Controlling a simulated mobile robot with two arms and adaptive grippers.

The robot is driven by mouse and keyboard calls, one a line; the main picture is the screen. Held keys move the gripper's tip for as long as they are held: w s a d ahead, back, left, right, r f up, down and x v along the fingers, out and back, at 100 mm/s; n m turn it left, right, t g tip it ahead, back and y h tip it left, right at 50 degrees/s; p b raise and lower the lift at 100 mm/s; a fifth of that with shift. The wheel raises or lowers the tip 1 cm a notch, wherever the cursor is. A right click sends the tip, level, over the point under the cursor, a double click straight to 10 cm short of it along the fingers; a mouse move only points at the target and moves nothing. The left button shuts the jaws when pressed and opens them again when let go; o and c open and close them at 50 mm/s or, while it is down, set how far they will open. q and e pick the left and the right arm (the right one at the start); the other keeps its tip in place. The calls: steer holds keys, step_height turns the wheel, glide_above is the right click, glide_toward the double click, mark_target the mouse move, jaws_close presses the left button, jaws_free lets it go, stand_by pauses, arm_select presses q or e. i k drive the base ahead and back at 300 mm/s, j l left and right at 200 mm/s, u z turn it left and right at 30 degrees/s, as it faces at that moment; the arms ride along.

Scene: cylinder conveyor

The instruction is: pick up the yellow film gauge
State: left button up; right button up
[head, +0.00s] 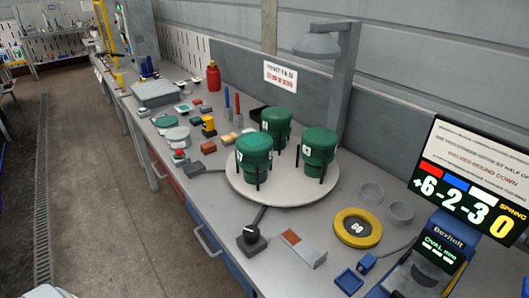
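A round yellow disc (343,237) with a dark centre and pale marks lies flat on the grey bench, right of the turntable. A small upright yellow-and-black object (208,125) stands farther back, left of the green containers. I cannot tell for certain which of these two is the yellow film gauge. Neither of my grippers shows in the head view, and nothing touches either yellow object.
A pale round turntable (265,194) carries three green containers (318,146). Two clear cups (400,212), a blue tray (348,281) and a display screen (478,180) stand near the disc. A black-knobbed box (251,242) and a brown-and-grey block (304,249) lie in front. A lamp post (345,85) rises behind.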

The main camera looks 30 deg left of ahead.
mark_target(207, 121)
steer(key=u, duration=1.4)
